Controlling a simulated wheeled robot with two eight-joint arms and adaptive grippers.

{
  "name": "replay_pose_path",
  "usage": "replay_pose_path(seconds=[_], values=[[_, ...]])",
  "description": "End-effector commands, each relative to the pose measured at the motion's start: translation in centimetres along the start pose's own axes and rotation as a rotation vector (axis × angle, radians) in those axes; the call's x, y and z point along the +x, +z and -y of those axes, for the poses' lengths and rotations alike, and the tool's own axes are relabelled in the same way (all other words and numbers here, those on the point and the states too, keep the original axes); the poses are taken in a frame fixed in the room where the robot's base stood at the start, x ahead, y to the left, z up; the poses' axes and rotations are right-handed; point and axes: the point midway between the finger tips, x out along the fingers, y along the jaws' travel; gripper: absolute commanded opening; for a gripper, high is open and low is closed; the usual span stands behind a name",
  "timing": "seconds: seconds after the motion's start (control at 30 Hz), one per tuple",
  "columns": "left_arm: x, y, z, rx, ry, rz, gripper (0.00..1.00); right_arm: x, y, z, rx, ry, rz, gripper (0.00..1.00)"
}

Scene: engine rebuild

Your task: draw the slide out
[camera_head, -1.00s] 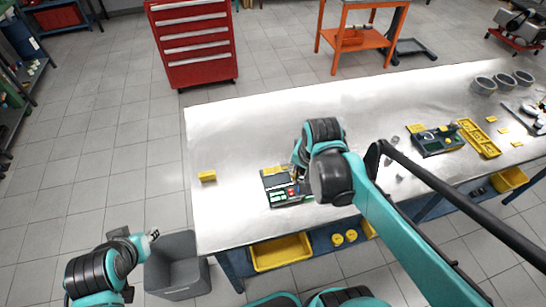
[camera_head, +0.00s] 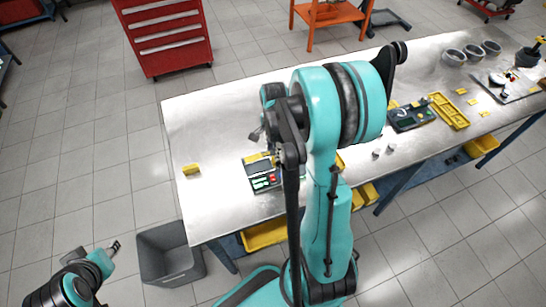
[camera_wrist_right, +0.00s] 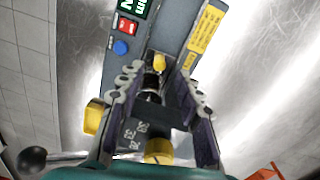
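A grey bench device with a green and red panel (camera_head: 266,181) lies on the table. In the right wrist view its grey body (camera_wrist_right: 185,62) has a red switch, a blue button and a yellow label. A black part with white numbers (camera_wrist_right: 143,133) and a yellow knob (camera_wrist_right: 158,150) lies between my right fingers; I cannot tell for sure that it is the slide. My right gripper (camera_wrist_right: 160,80) is open around a dark shaft with a yellow tip (camera_wrist_right: 158,63), with a gap at the right. My left gripper (camera_head: 115,247) is away from the table, its opening unclear.
A yellow block (camera_head: 191,170) sits near the table's left end. A grey bin (camera_head: 170,254) stands on the floor beside it. A dark tray (camera_head: 410,116), a yellow tray (camera_head: 449,110) and grey rings (camera_head: 473,52) are farther right. The table's back left is clear.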

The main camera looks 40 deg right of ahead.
Motion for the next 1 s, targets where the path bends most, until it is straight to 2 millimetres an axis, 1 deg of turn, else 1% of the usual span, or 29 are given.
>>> replay_pose_path(seconds=[0.03, 0.1, 0.23, 0.4, 0.63, 0.67, 0.7, 0.77, 1.0], values=[[0.3, 0.2, 0.0, 0.0, 0.0, 0.0, 0.35, 1.2, 0.0, 0.0, -0.001, 0.0, 0.0, 0.35], [0.5, 0.4, 0.0, 0.0, 0.0, 0.0, 0.35, 2.3, 0.0, 0.0, -0.001, 0.0, 0.0, 0.35], [0.7, 0.5, 0.0, 0.0, 0.0, 0.0, 0.35, 3.7, 0.0, 0.0, -0.001, 0.0, 0.0, 0.35], [0.8, 0.6, 0.0, 0.0, 0.0, 0.0, 0.35, 4.4, 0.0, 0.0, -0.001, 0.0, 0.0, 0.35], [0.8, 0.6, 0.0, 0.0, 0.0, 0.0, 0.35, 4.4, 0.0, 0.0, -0.001, 0.0, 0.0, 0.35], [0.8, 0.6, 0.0, 0.0, 0.0, 0.0, 0.35, 4.4, 0.0, 0.0, -0.001, 0.0, 0.0, 0.27], [0.8, 0.6, 0.0, 0.0, 0.0, 0.0, 0.35, 4.4, 0.0, 0.0, -0.001, 0.0, 0.0, 0.17], [0.8, 0.6, 0.0, 0.0, 0.0, 0.0, 0.35, 4.4, 0.0, 0.0, -0.001, 0.0, 0.0, 0.01], [0.8, 0.6, 0.0, 0.0, 0.0, 0.0, 0.35, 4.4, 0.3, 0.0, -0.003, 0.0, 0.0, 0.0]])
